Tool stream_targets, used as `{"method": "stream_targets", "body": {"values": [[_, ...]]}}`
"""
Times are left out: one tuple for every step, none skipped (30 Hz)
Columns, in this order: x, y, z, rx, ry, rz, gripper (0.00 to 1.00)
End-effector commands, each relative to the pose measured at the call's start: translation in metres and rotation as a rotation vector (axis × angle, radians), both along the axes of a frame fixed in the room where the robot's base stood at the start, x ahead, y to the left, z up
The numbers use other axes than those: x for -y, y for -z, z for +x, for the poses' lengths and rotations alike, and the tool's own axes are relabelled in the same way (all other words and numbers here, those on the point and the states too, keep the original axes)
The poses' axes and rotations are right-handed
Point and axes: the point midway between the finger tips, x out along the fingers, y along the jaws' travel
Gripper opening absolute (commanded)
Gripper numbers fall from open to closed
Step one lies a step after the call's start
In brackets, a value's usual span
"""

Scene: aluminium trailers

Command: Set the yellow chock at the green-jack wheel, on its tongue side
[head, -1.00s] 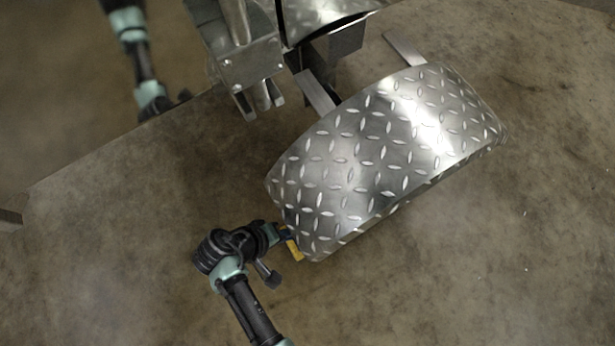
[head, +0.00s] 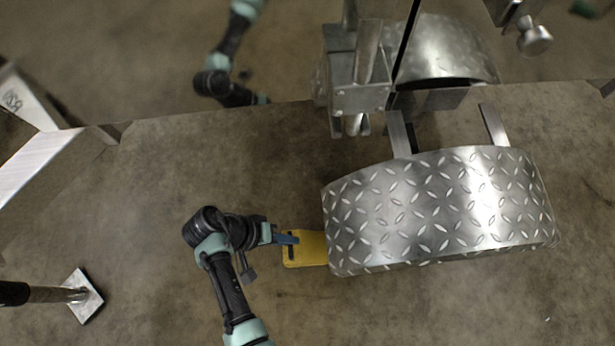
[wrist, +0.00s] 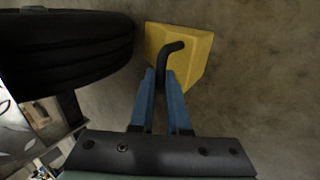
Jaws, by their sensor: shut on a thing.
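The yellow chock (head: 308,248) lies at the left end of a diamond-plate fender (head: 440,210) in the head view, its right end partly hidden by the fender. In the wrist view the chock (wrist: 193,55) has a bent black handle (wrist: 172,50). My gripper (head: 294,240) is shut on this handle; its blue fingers (wrist: 162,82) show on both sides of it. From above, the fender hides the wheel. No jack colour is clear near this wheel.
A post on a square metal foot (head: 86,296) stands at lower left. A metal frame beam (head: 35,165) is at far left. A bracket (head: 358,95) and fender arms stand behind the wheel. The floor in front is clear. A shiny panel behind reflects my arm.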

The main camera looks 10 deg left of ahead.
Motion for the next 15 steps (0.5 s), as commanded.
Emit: {"method": "stream_targets", "body": {"values": [[-0.01, -0.013, -0.002, 0.004, -0.005, -0.003, 0.0], [-0.016, -0.015, -0.003, 0.004, -0.006, -0.001, 0.0], [-0.023, -0.018, -0.005, 0.004, -0.006, -0.002, 0.0], [-0.028, -0.02, -0.007, 0.004, -0.004, -0.002, 0.0], [-0.031, -0.022, -0.008, 0.004, -0.004, -0.002, 0.0], [-0.037, -0.024, -0.01, 0.004, -0.004, -0.002, 0.0], [-0.04, -0.026, -0.011, 0.004, -0.003, -0.002, 0.0], [-0.043, -0.027, -0.012, 0.003, -0.003, -0.001, 0.0], [-0.046, -0.028, -0.013, 0.004, -0.002, -0.001, 0.0], [-0.048, -0.03, -0.014, 0.004, -0.003, -0.002, 0.0], [-0.05, -0.031, -0.015, 0.004, -0.003, -0.003, 0.0], [-0.051, -0.033, -0.016, 0.004, -0.004, -0.005, 0.0], [-0.052, -0.034, -0.017, 0.004, -0.005, -0.007, 0.0], [-0.052, -0.035, -0.018, 0.003, -0.005, -0.009, 0.0], [-0.052, -0.036, -0.019, 0.004, -0.006, -0.012, 0.0]]}}
